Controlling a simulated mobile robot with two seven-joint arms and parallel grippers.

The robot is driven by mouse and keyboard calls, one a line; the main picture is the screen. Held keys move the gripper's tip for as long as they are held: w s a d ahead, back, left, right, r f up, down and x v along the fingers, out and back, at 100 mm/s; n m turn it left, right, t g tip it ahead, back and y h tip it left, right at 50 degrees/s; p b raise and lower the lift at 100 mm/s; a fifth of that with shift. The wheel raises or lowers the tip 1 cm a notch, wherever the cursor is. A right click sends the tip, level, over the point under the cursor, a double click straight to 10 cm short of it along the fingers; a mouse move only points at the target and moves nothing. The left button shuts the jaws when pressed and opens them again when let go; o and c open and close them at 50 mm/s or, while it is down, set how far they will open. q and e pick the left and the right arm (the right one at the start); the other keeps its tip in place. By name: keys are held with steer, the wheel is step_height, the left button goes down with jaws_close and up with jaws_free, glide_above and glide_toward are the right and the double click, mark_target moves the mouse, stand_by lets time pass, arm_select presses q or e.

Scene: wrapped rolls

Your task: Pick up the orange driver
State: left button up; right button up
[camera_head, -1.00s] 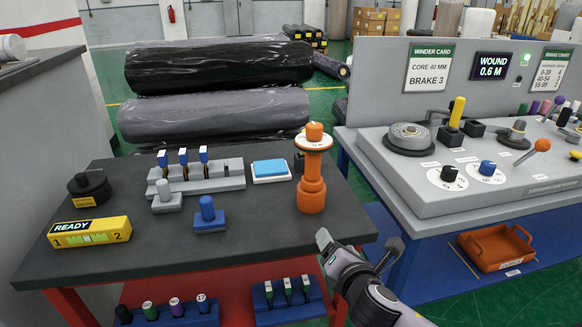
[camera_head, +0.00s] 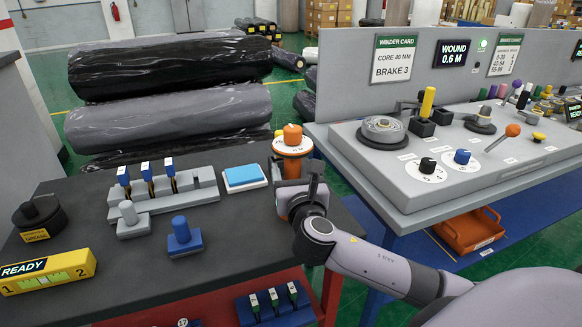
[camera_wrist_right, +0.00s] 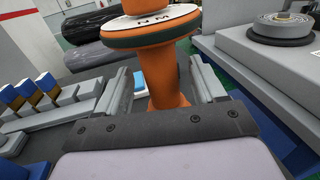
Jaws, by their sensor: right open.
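The orange driver (camera_head: 292,139) stands upright near the right end of the dark table (camera_head: 95,283). It has a round collar with a white top and an orange knob; its lower part is hidden behind my right gripper in the head view. My right gripper (camera_head: 292,190) is open and low at the driver. In the right wrist view the driver's orange shaft (camera_wrist_right: 163,75) shows between the two grey fingers (camera_wrist_right: 160,90), with the collar above them. I cannot tell whether either finger touches it. My left gripper is not in view.
A blue-topped pad (camera_head: 244,177) and a grey rack with blue-capped tools (camera_head: 170,197) lie left of the driver. A blue knobbed block (camera_head: 182,238) is nearer the front. The grey control console (camera_head: 400,178) stands close on the right, with an orange tray (camera_head: 468,234) below.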

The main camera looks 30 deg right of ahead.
steer(key=x, duration=0.4)
steer(key=c, duration=1)
steer(key=shift+o, duration=0.2)
steer(key=shift+r, duration=0.1)
